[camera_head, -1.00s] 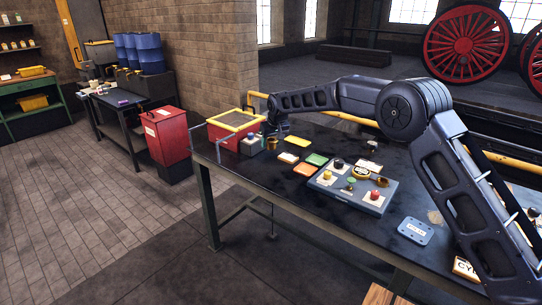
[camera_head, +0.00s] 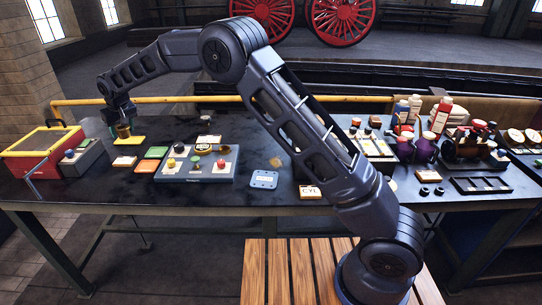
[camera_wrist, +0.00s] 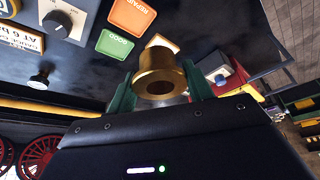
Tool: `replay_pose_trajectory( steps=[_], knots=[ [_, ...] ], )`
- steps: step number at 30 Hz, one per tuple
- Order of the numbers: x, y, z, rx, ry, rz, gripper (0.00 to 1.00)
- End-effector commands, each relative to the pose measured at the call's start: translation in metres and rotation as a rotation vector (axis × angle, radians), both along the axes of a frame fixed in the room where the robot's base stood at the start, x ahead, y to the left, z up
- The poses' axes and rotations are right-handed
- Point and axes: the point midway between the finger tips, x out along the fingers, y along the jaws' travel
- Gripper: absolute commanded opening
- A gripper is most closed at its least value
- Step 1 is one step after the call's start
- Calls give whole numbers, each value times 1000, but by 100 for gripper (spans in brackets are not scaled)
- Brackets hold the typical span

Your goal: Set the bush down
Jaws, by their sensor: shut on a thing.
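The bush (camera_wrist: 158,72) is a brass, flanged, hollow cylinder. In the wrist view its open end faces the camera, and it sits between the two green fingers of my gripper (camera_wrist: 160,90). My gripper is shut on it. I cannot tell whether the bush touches the bench.
An orange REPAIR card (camera_wrist: 131,15), green GOOD card (camera_wrist: 115,44) and cream card (camera_head: 124,161) lie nearby. A grey-blue panel with knobs (camera_head: 197,175) lies right.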

Motion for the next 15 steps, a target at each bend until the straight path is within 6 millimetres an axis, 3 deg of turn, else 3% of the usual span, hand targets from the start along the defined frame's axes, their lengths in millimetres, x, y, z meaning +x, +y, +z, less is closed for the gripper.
replay_pose_trajectory(
  steps=[6,15],
  knots=[
    [56,-79,4,1,-2,-187,16],
    [115,-193,8,1,0,-443,16]
  ],
)
